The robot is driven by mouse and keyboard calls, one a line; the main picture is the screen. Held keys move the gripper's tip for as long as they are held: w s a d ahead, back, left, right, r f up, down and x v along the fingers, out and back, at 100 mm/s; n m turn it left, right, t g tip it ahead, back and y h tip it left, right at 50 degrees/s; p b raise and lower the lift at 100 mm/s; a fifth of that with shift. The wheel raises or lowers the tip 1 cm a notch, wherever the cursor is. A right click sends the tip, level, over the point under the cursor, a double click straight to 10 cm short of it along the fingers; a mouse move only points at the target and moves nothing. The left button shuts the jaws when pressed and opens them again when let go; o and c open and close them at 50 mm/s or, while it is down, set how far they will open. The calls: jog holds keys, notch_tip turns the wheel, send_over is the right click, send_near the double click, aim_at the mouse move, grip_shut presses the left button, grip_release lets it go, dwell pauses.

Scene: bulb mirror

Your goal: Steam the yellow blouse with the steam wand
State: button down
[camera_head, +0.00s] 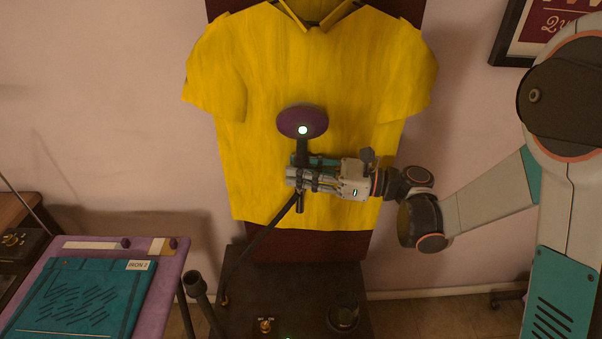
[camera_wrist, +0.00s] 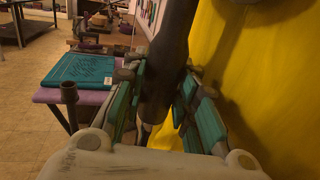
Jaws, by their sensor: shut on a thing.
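The yellow blouse (camera_head: 265,75) hangs spread on a dark red upright board, its collar at the top. My gripper (camera_head: 303,178) is shut on the handle of the steam wand (camera_head: 302,122), in front of the middle of the blouse. The wand is upright, with its purple oval head up and a pale light glowing below the head. I cannot tell whether the head touches the cloth. In the wrist view the wand's dark handle (camera_wrist: 160,85) stands between my fingers, and the blouse (camera_wrist: 265,70) fills the right side.
A dark base unit (camera_head: 300,290) with a switch stands below the blouse, with a hose (camera_head: 262,238) running up to the wand. An empty tube holder (camera_head: 195,285) stands beside it. A purple table (camera_head: 165,285) with folded teal cloth (camera_head: 85,297) is at left. A framed picture (camera_head: 545,35) hangs upper right.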

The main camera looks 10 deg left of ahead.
aim_at(300, 206)
jog(key=shift+r+p, duration=0.8)
jog(key=shift+r, duration=0.75)
jog(key=shift+f, duration=0.2)
jog(key=shift+s+a+f+b, duration=0.1)
jog(key=shift+a+f+b, duration=0.05)
jog(key=shift+f+b, duration=6.35)
notch_tip(300, 206, down, 9)
jog(key=shift+r, duration=0.15)
